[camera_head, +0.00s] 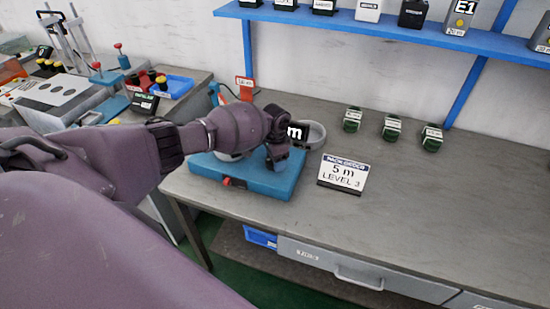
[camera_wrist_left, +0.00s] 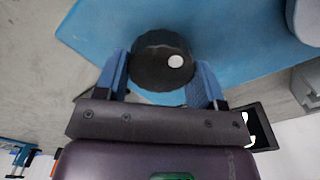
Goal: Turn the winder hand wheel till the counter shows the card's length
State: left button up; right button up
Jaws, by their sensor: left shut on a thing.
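The winder's blue base (camera_head: 285,182) stands on the grey bench, largely behind my left arm. My left gripper (camera_head: 278,157) is over its right part. In the left wrist view, the gripper's blue fingers (camera_wrist_left: 160,72) are shut on the black round hand wheel (camera_wrist_left: 158,55), which has a white dot right of its middle. The counter (camera_head: 297,132) shows only an "m" past my gripper; its number is hidden. In the wrist view the counter (camera_wrist_left: 262,130) is cut off by the gripper, with only part of a white character showing. The white card (camera_head: 343,172) reads "5 m" and "LEVEL 3".
A grey ring-shaped dish (camera_head: 314,134) stands behind the counter. Several dark green pieces (camera_head: 391,128) stand at the back right. A blue shelf (camera_head: 400,31) holds labelled boxes above. The bench right of the card is clear. A red-handled part (camera_head: 234,183) sits at the base's front.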

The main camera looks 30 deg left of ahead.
pick_arm(q)
jog(key=m, duration=0.4)
jog(key=shift+s+m, duration=0.1)
jog(key=shift+m, duration=1.1)
jog(key=m, duration=0.2)
jog(key=shift+m, duration=0.4)
jog(key=m+b, duration=0.1)
jog(key=m, duration=0.3)
jog(key=shift+s+d, duration=0.1)
jog(key=shift+m, duration=1.1)
pick_arm(e)
jog(key=shift+w+f, duration=0.3)
jog(key=shift+w, duration=0.25)
jog(key=shift+s+f, duration=0.1)
jog(key=shift+s, duration=0.05)
pick_arm(q)
jog(key=o, duration=0.9)
jog(key=shift+o, duration=0.2)
pick_arm(e)
jog(key=shift+s+f, duration=0.35)
jog(key=shift+s, duration=0.1)
